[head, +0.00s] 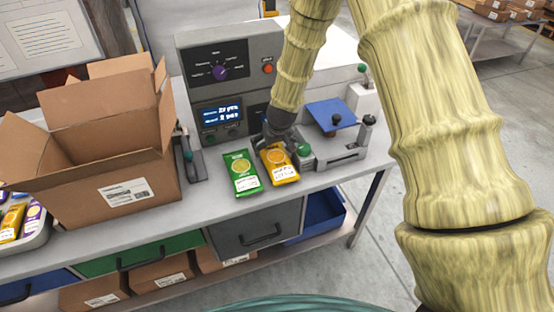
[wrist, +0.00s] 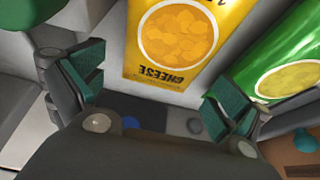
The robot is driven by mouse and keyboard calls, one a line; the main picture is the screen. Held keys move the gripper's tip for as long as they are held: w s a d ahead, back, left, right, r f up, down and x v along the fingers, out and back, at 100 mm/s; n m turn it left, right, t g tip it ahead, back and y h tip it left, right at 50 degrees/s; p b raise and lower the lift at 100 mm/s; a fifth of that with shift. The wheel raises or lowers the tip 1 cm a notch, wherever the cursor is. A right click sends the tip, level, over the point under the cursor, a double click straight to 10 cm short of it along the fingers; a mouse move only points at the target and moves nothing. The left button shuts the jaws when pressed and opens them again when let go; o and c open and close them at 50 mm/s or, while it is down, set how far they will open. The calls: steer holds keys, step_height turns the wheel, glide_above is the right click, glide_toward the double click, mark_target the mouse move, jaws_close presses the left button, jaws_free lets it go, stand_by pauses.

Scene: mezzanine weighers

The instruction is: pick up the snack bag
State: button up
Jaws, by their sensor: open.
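Two snack bags lie side by side on the bench in the head view: a green one (head: 242,172) on the left and a yellow one (head: 280,165) on the right. In the wrist view the yellow bag (wrist: 180,38), with "CHEESE" on it, lies ahead of and between my fingers. The green bag (wrist: 288,62) is at the right, close to the right finger. My gripper (wrist: 155,90) is open and empty. In the head view my gripper (head: 272,140) is over the far end of the yellow bag and hides part of it.
A grey control console (head: 222,85) stands behind the bags. An open cardboard box (head: 118,165) is to the left, with a tray of more packets (head: 35,236) beyond it. A blue plate (head: 331,114) on a small device is to the right. Bare bench top (head: 205,205) shows in front.

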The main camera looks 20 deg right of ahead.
steer(key=shift+p+x, duration=0.4)
steer(key=shift+x, duration=0.95)
steer(key=shift+c, duration=0.4)
steer(key=c, duration=0.9)
